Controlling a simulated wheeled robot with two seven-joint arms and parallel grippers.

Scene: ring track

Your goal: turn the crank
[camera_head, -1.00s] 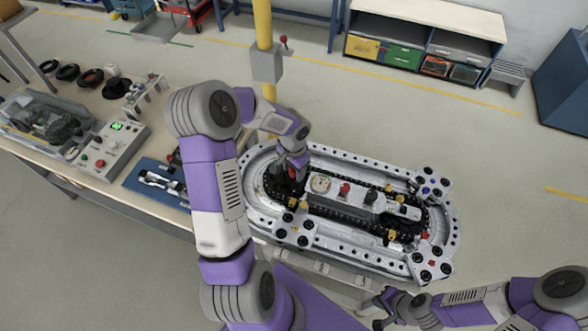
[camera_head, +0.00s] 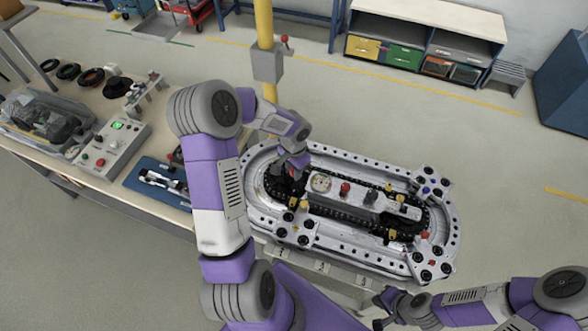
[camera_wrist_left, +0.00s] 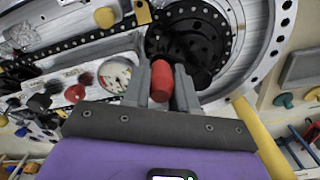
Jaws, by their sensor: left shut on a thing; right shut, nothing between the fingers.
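The ring track (camera_head: 350,256) is a grey oval frame with a dark chain around its inside. My left gripper (camera_head: 291,170) is over the left end of the track. In the left wrist view my left gripper (camera_wrist_left: 161,85) is shut on a red crank handle (camera_wrist_left: 161,78), with one finger on each side of it. Black sprocket discs (camera_wrist_left: 188,38) lie behind the handle.
A red knob (camera_head: 345,189) and a round gauge (camera_head: 320,183) sit on the block in the middle of the track. A yellow post (camera_head: 263,40) with a grey box rises behind it. A workbench (camera_head: 160,225) with a control box (camera_head: 112,145) stands at the left.

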